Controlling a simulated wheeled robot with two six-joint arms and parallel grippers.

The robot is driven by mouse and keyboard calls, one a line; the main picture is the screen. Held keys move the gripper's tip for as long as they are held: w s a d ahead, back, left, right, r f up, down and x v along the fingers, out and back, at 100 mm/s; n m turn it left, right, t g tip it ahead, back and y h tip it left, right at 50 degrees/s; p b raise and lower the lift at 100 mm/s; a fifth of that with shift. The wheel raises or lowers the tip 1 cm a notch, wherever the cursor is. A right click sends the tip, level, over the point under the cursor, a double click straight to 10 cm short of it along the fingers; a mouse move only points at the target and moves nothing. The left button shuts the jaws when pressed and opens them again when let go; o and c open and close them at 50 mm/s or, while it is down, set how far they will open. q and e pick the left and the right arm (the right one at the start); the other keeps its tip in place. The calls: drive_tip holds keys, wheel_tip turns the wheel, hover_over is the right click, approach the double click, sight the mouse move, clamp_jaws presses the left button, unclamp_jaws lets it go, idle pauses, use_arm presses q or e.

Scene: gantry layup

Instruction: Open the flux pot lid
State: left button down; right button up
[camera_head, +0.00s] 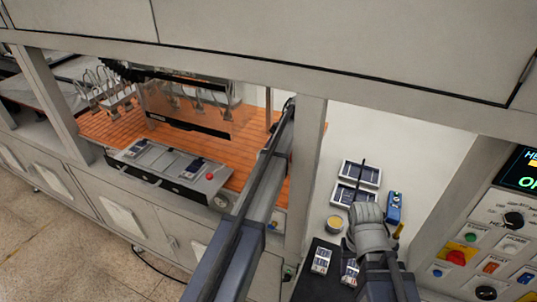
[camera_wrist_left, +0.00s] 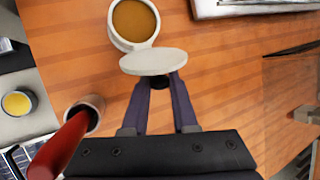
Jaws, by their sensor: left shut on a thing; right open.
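In the left wrist view, the pale flux pot (camera_wrist_left: 133,24) is open at the top, with amber flux showing inside. Its pale round lid (camera_wrist_left: 153,62) is off the opening, in front of the pot's near rim; whether they touch is unclear. My left gripper (camera_wrist_left: 162,84) is shut on the lid's dark knob. In the head view the left gripper and flux pot are hidden around my left arm and the frame post. My right gripper (camera_head: 361,184), seen thin and edge-on, is open near small dark panels (camera_head: 352,193).
A red-handled tool (camera_wrist_left: 60,146) stands in a cup (camera_wrist_left: 93,106) close left of my left gripper. A cup with yellow contents (camera_head: 335,223) stands near the panels. A blue device (camera_head: 394,207) is to their right. A frame post (camera_head: 305,170) stands beside my left arm.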

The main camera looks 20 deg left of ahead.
idle(0.3)
use_arm(q)
drive_tip(key=c, duration=0.7)
unclamp_jaws()
